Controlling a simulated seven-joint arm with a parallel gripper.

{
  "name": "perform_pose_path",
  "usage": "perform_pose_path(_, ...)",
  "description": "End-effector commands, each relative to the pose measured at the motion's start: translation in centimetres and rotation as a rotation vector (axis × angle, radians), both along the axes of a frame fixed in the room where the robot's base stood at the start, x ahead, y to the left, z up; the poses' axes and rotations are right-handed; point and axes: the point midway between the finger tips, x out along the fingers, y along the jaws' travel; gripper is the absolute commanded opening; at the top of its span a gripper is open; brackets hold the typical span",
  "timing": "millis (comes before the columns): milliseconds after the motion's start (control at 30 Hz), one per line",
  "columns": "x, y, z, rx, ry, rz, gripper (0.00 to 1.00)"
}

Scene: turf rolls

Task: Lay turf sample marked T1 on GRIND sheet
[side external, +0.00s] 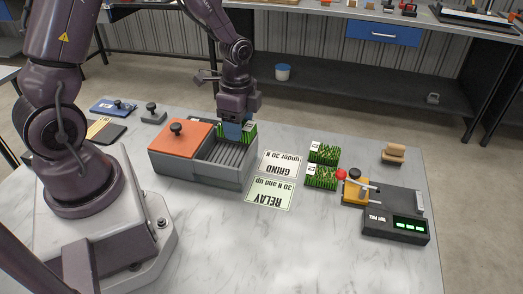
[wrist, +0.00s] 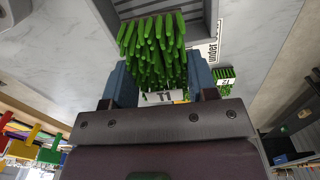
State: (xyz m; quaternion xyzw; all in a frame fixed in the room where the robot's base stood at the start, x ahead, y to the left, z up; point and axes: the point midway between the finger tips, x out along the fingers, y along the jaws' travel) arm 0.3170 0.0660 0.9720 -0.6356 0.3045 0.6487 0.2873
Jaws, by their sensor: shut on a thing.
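My gripper (side external: 236,130) is shut on the turf sample marked T1 (side external: 250,132), a block of green grass with a white tag. In the wrist view the grass of T1 (wrist: 152,48) stands between the two blue fingers (wrist: 160,85), with the T1 tag below it. In the side view my gripper holds it at the slotted right part of a grey box (side external: 226,152); whether it touches the box I cannot tell. The white GRIND sheet (side external: 280,165), marked under 30 N, lies bare to the right of the box.
The green RELAY sheet (side external: 270,192) lies in front of the GRIND sheet. Two other turf samples (side external: 323,152) (side external: 320,178) lie to the right. A pull tester (side external: 392,212) with a red knob stands further right. An orange lid (side external: 180,138) covers the box's left part.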

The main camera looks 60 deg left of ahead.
Motion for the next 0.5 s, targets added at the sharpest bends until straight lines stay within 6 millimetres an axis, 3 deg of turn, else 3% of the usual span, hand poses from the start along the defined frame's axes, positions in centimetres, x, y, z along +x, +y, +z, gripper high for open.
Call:
perform_pose_path(100, 3.9, -1.7, -1.3, -0.001, 0.0, -0.025, 0.22)
perform_pose_path(300, 8.8, -3.1, -2.1, 0.009, -0.016, 0.008, 0.22)
perform_pose_path(433, 10.4, -2.7, -1.9, 0.015, -0.032, 0.053, 0.22)
perform_pose_path(500, 10.4, -2.7, -2.7, 0.016, -0.026, 0.073, 0.22)
